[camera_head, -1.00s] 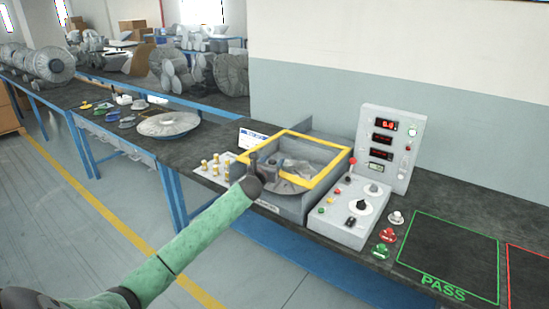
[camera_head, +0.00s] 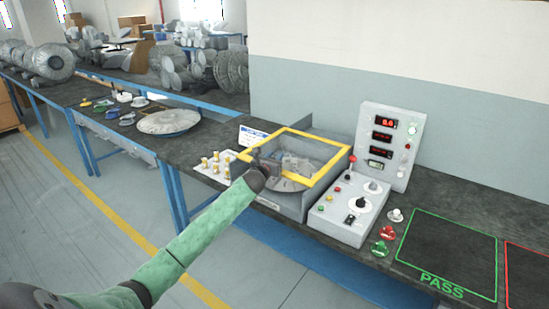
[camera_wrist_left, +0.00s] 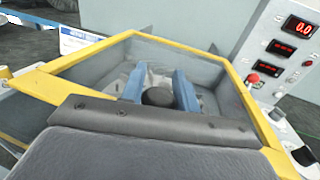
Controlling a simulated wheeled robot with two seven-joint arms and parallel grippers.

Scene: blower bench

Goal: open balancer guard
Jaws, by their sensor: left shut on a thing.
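The balancer guard (camera_head: 318,139) is a yellow-edged frame on top of the grey balancer box (camera_head: 289,204). It looks closed and lies about level. Its yellow edge also shows in the wrist view (camera_wrist_left: 190,48). My left gripper (camera_head: 268,161) is at the guard's front left part, over the box. In the wrist view its two blue fingers (camera_wrist_left: 158,88) stand on either side of a dark round knob (camera_wrist_left: 157,97), shut on it. The knob's base is hidden. A grey rotor disc shows inside the box. My right gripper is not in view.
A control box (camera_head: 347,212) with a red-topped lever and a display panel (camera_head: 391,146) stand right of the balancer. Brass weights (camera_head: 215,165) sit on its left. A grey disc (camera_head: 167,122) lies farther left. The green PASS area (camera_head: 448,254) is bare.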

